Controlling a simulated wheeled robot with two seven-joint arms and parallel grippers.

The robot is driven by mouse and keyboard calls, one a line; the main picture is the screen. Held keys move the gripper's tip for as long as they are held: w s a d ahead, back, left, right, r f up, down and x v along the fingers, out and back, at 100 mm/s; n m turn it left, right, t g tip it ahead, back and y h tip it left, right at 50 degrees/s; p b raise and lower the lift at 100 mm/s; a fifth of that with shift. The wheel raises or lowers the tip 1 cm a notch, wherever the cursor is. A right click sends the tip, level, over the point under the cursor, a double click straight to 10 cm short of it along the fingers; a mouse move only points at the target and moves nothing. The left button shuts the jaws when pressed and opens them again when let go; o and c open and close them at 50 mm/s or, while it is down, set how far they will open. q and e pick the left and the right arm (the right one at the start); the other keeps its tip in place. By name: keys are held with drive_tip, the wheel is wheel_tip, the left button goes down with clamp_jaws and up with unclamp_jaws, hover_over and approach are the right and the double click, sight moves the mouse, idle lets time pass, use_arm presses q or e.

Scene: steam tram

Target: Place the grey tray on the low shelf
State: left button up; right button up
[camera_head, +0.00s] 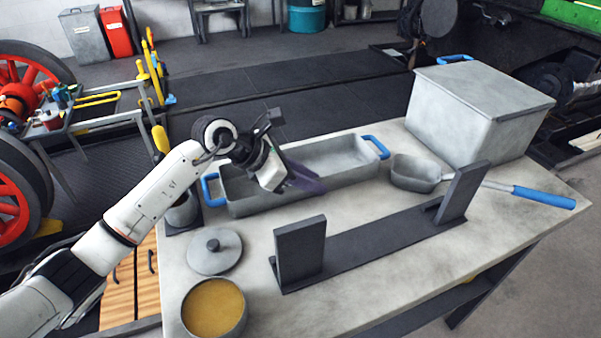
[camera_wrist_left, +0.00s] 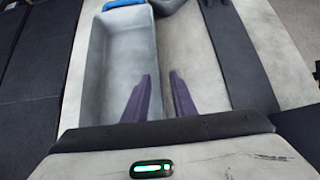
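The grey tray (camera_head: 345,156) is a long, empty open trough with a blue handle at each end, lying on the worktable. My left gripper (camera_head: 303,184) is over the tray's near long side, its purple fingers pointing down and right. In the left wrist view the fingers (camera_wrist_left: 160,76) are spread apart, one overlapping the tray (camera_wrist_left: 118,60) and one to the right of its side wall. No grip on the tray shows. A dark shelf (camera_head: 425,304) shows partly under the table; most of it is hidden. My right gripper is out of view.
The worktable (camera_head: 370,275) also holds a dark two-post stand (camera_head: 365,245), a ladle (camera_head: 415,172) with a blue handle, a large grey box (camera_head: 480,110), a round lid (camera_head: 215,250) and a pot of yellow-brown contents (camera_head: 213,308). Bare tabletop lies in front of the stand.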

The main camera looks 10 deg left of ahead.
use_arm(q)
drive_tip(key=shift+f, duration=0.1)
drive_tip(key=shift+c, duration=0.2)
clamp_jaws()
idle(1.1)
drive_tip(key=shift+w+r, duration=0.1)
drive_tip(key=shift+r, duration=0.2)
